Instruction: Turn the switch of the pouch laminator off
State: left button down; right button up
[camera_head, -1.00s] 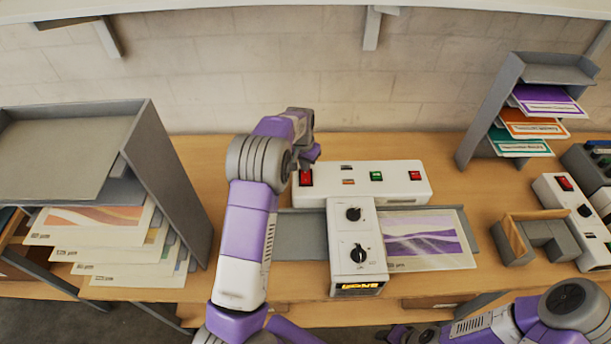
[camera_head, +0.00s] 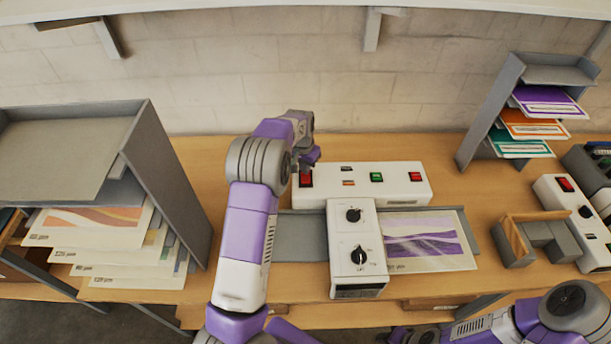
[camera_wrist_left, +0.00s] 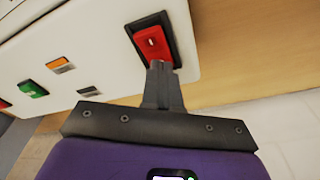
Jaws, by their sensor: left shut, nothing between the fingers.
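The pouch laminator (camera_head: 400,183) is a white machine on the wooden table, with two black dials on its front arm. Its red switch (camera_head: 306,179) sits at the left end of the back housing and also shows in the left wrist view (camera_wrist_left: 152,44). My left gripper (camera_wrist_left: 158,68) is shut and empty, its fingertips at the lower edge of the red rocker, seemingly touching it. In the head view the left gripper (camera_head: 305,165) is partly hidden by my wrist. The display at the laminator's front (camera_head: 358,291) is dark. My right gripper (camera_head: 400,335) is small at the bottom edge, its jaws unclear.
A printed purple sheet (camera_head: 425,240) lies on the grey tray right of the laminator's arm. A grey paper rack (camera_head: 170,180) stands left, another (camera_head: 487,110) at the back right. A second white device with a red switch (camera_head: 566,184) is at far right.

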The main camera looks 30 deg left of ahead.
pick_arm(q)
notch_tip(320, 180, up, 6)
jog(key=p, duration=0.4)
jog(key=shift+r, duration=0.25)
dwell(0.4)
